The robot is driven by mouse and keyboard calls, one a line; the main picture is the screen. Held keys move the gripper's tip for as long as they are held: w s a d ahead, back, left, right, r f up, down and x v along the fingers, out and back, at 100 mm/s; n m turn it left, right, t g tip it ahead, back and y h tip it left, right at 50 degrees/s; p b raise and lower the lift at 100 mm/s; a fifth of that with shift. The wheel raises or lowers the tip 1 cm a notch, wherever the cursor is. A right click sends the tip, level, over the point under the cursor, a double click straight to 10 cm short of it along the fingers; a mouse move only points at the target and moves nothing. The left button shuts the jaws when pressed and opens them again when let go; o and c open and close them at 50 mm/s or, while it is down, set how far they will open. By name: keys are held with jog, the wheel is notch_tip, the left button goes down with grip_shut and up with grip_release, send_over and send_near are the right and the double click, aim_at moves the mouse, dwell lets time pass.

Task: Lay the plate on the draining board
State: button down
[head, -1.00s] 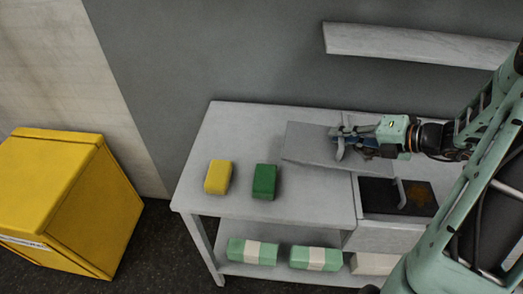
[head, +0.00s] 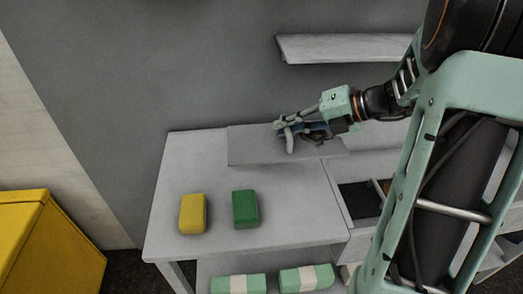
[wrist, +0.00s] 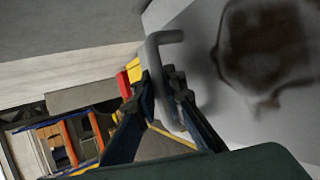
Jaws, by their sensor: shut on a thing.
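The plate (head: 252,150) is a flat grey rectangular panel at the back of the worktop in the head view. My gripper (head: 290,137) is over its middle. In the wrist view, the dark fingers (wrist: 165,90) are closed around a bent grey handle (wrist: 168,40), beside the plate's grey face (wrist: 205,85), which has a blurred brown patch. The draining board (head: 255,238) appears to be the pale flat worktop left of the dark sink. The plate overlaps its back edge in the picture; I cannot tell whether they touch.
A yellow block (head: 193,213) and a green block (head: 245,209) stand on the front of the worktop. The dark sink (head: 358,198) is to the right, partly behind my arm. A wall shelf (head: 340,48) hangs above. A yellow box (head: 45,245) stands at left.

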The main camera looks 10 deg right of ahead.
aim_at(253, 131)
jog(key=x, duration=0.5)
jog(key=r+x, duration=0.1)
jog(key=x, duration=0.1)
jog(key=shift+w+a+f+b, duration=0.3)
jog(key=shift+w+a, duration=0.15)
jog(key=shift+w, duration=0.1)
jog(key=w+a+f, duration=0.1)
jog(key=a+f, duration=0.1)
jog(key=f, duration=0.1)
jog(key=w+a+f+b, duration=0.1)
jog(key=a+f, duration=0.1)
jog(key=shift+w, duration=0.3)
jog(key=f, duration=0.3)
jog(key=shift+w+a+f+b, duration=0.2)
jog(key=shift+a+b, duration=0.1)
jog(key=shift+a, duration=0.1)
jog(key=shift+f, duration=0.35)
jog(key=c, duration=2.5)
grip_release()
jog(key=shift+d+f, duration=0.1)
jog(key=shift+f, duration=0.15)
jog(key=o, duration=0.5)
jog(key=shift+s, duration=0.1)
jog(key=shift+r, duration=0.1)
